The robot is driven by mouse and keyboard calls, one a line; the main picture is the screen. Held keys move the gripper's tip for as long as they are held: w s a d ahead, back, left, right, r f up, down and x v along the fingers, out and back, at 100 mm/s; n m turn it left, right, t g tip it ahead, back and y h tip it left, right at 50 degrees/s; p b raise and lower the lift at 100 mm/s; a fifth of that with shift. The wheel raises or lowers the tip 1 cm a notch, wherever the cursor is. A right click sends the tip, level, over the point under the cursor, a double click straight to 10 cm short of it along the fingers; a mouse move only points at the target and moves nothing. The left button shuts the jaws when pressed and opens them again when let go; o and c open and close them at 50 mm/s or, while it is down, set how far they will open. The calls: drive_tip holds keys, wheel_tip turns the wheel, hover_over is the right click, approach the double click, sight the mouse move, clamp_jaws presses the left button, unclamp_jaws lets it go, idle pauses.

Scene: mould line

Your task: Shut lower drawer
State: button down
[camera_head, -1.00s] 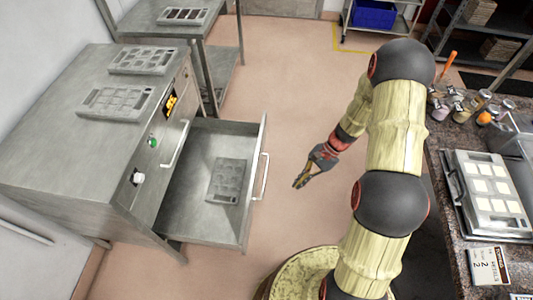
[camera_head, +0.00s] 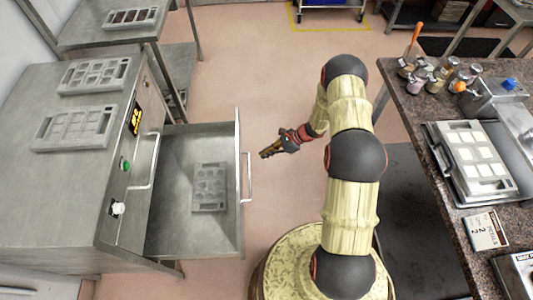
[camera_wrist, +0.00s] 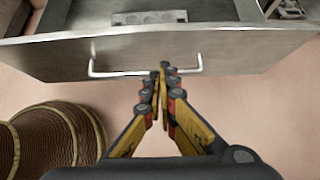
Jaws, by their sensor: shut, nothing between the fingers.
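The lower drawer (camera_head: 168,215) of the steel cabinet is pulled out toward the right in the head view. A grey mould tray (camera_head: 209,187) lies inside it. A bar handle (camera_head: 248,177) is on its outer front panel. My gripper (camera_head: 263,155) is shut and empty, a little to the right of the drawer front. In the wrist view, the drawer front (camera_wrist: 235,50) spans the top.
The upper drawer with its handle (camera_head: 145,180) is shut. Two mould trays (camera_head: 93,75) sit on the cabinet top. A counter (camera_head: 425,110) with jars (camera_head: 437,82) and a tray (camera_head: 472,158) stands at the right. The floor (camera_head: 240,85) behind my gripper is clear.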

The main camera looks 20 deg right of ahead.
drive_tip(key=shift+w+a+f+b, duration=0.45)
drive_tip(key=shift+a+f, duration=0.25)
drive_tip(key=shift+a, duration=0.65)
drive_tip(key=shift+w+a+f+b, duration=0.4)
drive_tip(key=shift+a+f, duration=0.3)
drive_tip(key=shift+a, duration=0.7)
drive_tip(key=shift+w+a+f+b, duration=0.4)
drive_tip(key=shift+a+f, duration=0.3)
drive_tip(key=shift+a, duration=0.65)
drive_tip(key=shift+w+a, duration=0.1)
